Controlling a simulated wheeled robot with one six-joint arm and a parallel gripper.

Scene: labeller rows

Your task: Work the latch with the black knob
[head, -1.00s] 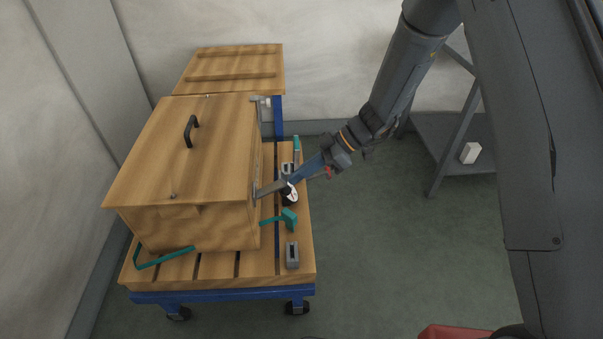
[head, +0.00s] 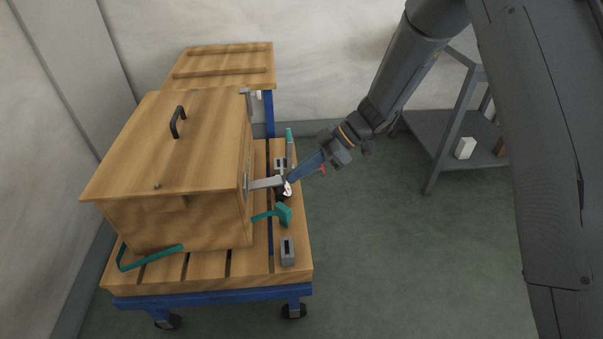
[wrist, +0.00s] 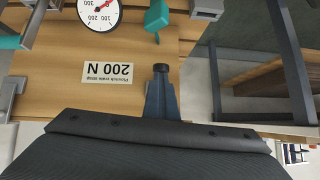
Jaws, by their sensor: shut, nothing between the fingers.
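The wooden crate (head: 165,145) has a grey latch lever (head: 265,183) low on its right side, sticking out to the right. A dark patch beside the lever's outer end may be its black knob; I cannot tell it apart from the things around it. My gripper (head: 290,181) is shut and empty, its tip close by that end; whether it touches is unclear. In the wrist view my gripper (wrist: 160,74) shows as a narrow blue-grey shape with a black round end over wood. A second grey latch (head: 246,92) is at the crate's far right corner.
A white dial gauge (wrist: 98,12) and a 200 N label (wrist: 110,71) show in the wrist view. On the slatted cart (head: 205,265) lie a teal mallet-shaped piece (head: 284,214), a grey block (head: 287,252) and a teal bar (head: 150,256).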

